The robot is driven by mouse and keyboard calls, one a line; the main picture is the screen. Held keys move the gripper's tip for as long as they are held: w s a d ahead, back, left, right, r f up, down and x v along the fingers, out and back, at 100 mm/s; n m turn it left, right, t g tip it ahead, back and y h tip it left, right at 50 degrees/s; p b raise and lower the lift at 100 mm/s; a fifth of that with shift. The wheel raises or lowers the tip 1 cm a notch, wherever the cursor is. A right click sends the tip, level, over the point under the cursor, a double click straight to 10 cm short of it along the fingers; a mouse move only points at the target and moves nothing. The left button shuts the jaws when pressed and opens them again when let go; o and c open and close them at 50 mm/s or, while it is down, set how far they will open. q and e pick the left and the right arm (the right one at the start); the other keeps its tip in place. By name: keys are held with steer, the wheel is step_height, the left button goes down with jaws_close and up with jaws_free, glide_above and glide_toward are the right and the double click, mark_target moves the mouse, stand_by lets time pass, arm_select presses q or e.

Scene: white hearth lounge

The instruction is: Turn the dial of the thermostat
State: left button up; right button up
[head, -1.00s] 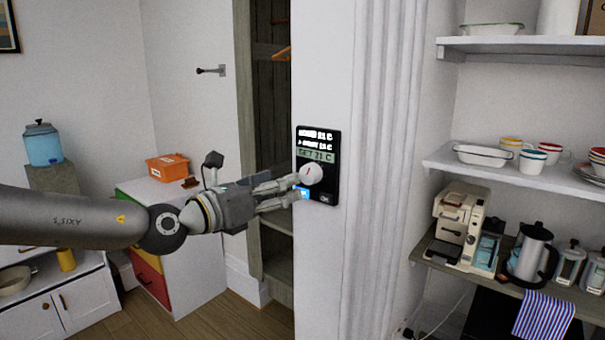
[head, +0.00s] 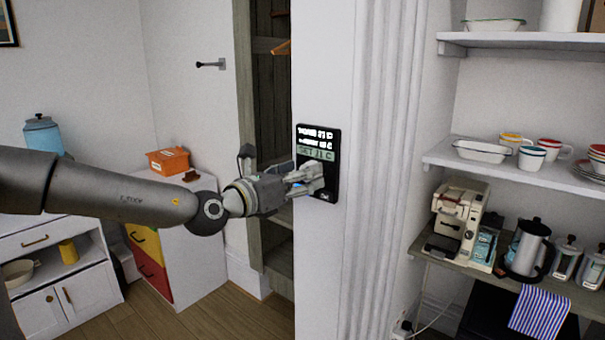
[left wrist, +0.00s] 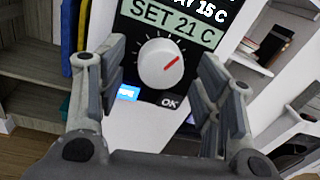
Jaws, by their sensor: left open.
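The thermostat (head: 318,136) is a black panel on the white wall, with a lit screen at the top. In the left wrist view its screen (left wrist: 172,22) reads SET 21 C. The white round dial (left wrist: 159,65) is below it, its red mark pointing to the upper right. My left gripper (head: 312,176) is at the thermostat's lower half, and its fingers hide most of the dial in the head view. In the left wrist view its fingers stand apart on both sides of the dial, with visible gaps. My right gripper is not in view.
Shelves on the right hold dishes and cups (head: 531,158). A coffee machine (head: 459,218) and a kettle (head: 527,247) stand on the lower one. An orange box (head: 167,161) sits on a cabinet at left. The wall around the thermostat is clear.

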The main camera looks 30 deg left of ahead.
arm_select(q)
steer(key=shift+w+d, duration=0.1)
steer(key=shift+w, duration=0.3)
